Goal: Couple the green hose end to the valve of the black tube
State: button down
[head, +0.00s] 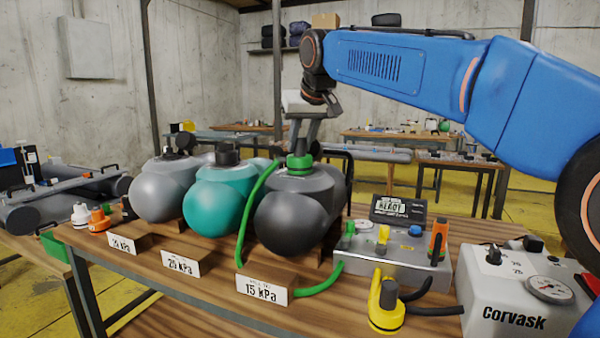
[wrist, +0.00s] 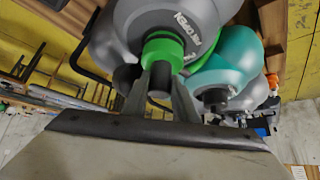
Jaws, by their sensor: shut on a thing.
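The black tube (head: 287,221) sits at the right end of a row of three inflated tubes, behind the 15 kPa sign (head: 263,288). The green hose end (head: 299,162) is on top of this tube, at its valve. My gripper (head: 300,148) is above the tube with its fingers shut on the green hose end. In the wrist view, the fingers of my gripper (wrist: 160,85) hold the green hose end (wrist: 163,52) against a round collar (wrist: 180,25) with printed letters. The green hose (head: 245,215) hangs down the tube's left side. I cannot tell whether the coupling is locked.
The teal tube (head: 218,199) and the grey tube (head: 160,193) stand to the left. A metal manifold box (head: 390,268), a yellow fitting (head: 385,308) and the white Corvask pump (head: 515,305) are to the right. A black handle (head: 348,175) rises close to my gripper.

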jog(key=shift+m+h, duration=0.5)
jog(key=shift+m, duration=0.2)
jog(key=shift+a+m+t+h, duration=0.15)
jog(key=shift+m+t+h, duration=0.15)
jog(key=shift+m+h, duration=1)
jog(key=shift+m, duration=0.8)
jog(key=c, duration=1.3)
grip_release()
jog(key=shift+c, duration=0.2)
jog(key=shift+r, duration=0.1)
